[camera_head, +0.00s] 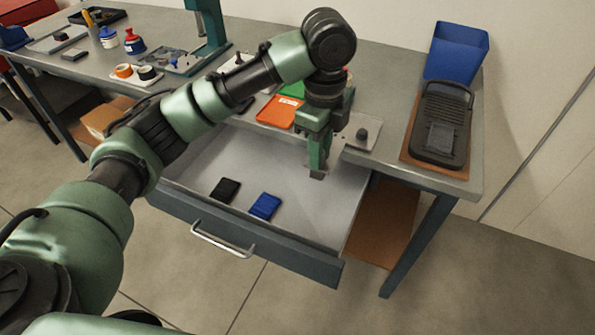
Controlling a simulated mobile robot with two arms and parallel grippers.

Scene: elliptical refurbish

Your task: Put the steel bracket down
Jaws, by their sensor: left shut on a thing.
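My left gripper (318,167) reaches in from the left and points down over the back right part of the open drawer (190,207). It is shut on a small grey piece, the steel bracket (318,175), which is mostly hidden by the fingers. I cannot tell whether the bracket touches the drawer floor. My right gripper is out of view.
A black block (225,190) and a blue block (265,206) lie in the drawer. The drawer's middle and right are clear. An orange tray (279,112), a blue bin (456,54) and a black device (441,125) on a brown board stand on the bench (395,75).

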